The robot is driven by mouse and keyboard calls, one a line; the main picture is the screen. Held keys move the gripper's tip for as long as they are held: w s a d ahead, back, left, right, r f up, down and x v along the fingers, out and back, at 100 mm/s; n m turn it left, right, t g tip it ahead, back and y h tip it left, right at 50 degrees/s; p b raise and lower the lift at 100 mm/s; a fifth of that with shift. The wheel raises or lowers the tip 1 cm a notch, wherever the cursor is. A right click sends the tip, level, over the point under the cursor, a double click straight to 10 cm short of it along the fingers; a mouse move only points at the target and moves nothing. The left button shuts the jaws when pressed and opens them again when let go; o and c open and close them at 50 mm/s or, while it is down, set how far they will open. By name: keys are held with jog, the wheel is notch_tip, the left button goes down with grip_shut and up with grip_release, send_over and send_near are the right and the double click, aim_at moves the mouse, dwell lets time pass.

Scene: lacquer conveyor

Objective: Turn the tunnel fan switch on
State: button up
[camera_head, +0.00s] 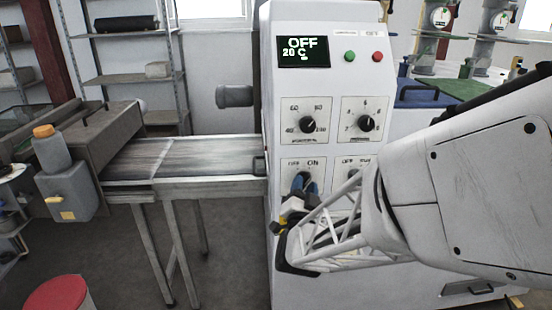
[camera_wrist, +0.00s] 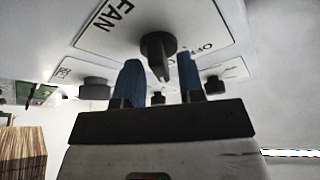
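The fan switch (camera_wrist: 158,50) is a dark rotary knob on a white plate marked FAN, with an OFF mark beside it, in the wrist view. In the head view, the lower left plate (camera_head: 318,166) on the machine front has OFF and ON marks, and its knob is mostly hidden by my gripper (camera_head: 307,186). My gripper also shows in the wrist view (camera_wrist: 158,75), with two blue fingers apart and nothing held. The knob appears between and just beyond the fingertips; I cannot tell whether they touch it.
The machine's display (camera_head: 303,52) reads OFF and 20 C. Green (camera_head: 349,56) and red (camera_head: 377,56) buttons sit right of it. Two dials (camera_head: 306,125) (camera_head: 365,123) are above my gripper. Another plate (camera_head: 352,164) is close on its right. A conveyor (camera_head: 190,157) stands left.

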jog(key=shift+s, duration=0.15)
jog(key=v, duration=0.7)
jog(key=shift+s, duration=0.2)
dwell(0.4)
jog(key=shift+w, duration=0.1)
jog(key=s+d+r+n+g+y, duration=0.2)
jog(key=s+d+n+g, duration=0.1)
jog(key=s+g, duration=0.6)
jog(key=s+d+r+n+g+y, duration=0.2)
jog(key=s+d+r+n+g, duration=0.1)
jog(key=s+g, duration=0.6)
jog(key=s+d+n, duration=0.1)
jog(key=s+n, duration=0.1)
jog(key=s, duration=0.1)
jog(key=shift+s+n+g, duration=0.15)
jog(key=shift+n+g, duration=0.25)
jog(key=shift+d, duration=0.1)
dwell(1.0)
